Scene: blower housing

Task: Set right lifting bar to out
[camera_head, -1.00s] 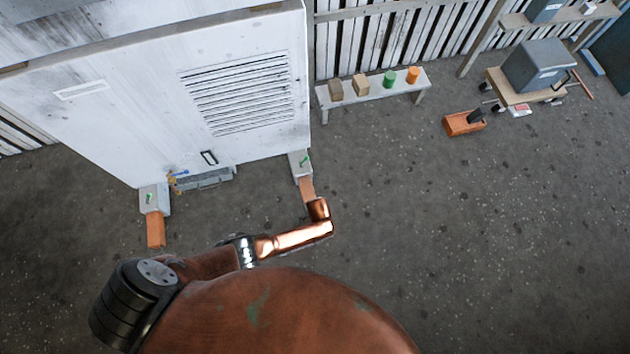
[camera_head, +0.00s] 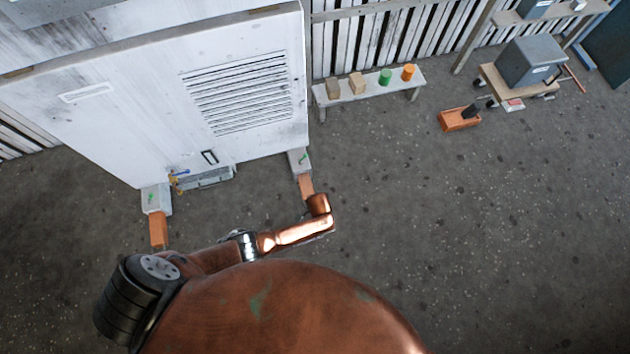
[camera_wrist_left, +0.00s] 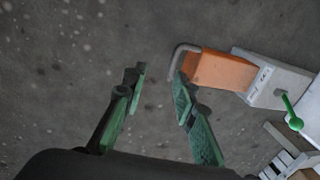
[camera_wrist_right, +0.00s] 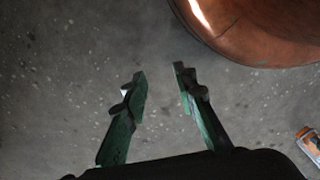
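The right lifting bar (camera_head: 306,187) is an orange block sticking out of a grey bracket (camera_head: 299,161) at the right foot of the white housing (camera_head: 150,110). My copper left arm reaches across just in front of it and partly covers it; its gripper is hidden in the head view. In the left wrist view my left gripper (camera_wrist_left: 158,78) is open and empty. An orange bar (camera_wrist_left: 222,70) with a bent grey handle (camera_wrist_left: 180,54) lies just beyond its right finger; a green pin (camera_wrist_left: 291,112) sits on its bracket. My right gripper (camera_wrist_right: 158,80) is open, over bare floor.
The left lifting bar (camera_head: 158,231) sticks out at the housing's left foot. A bench (camera_head: 372,87) with small blocks and cylinders, an orange toolbox (camera_head: 459,119) and a cart with a grey box (camera_head: 527,62) stand to the right.

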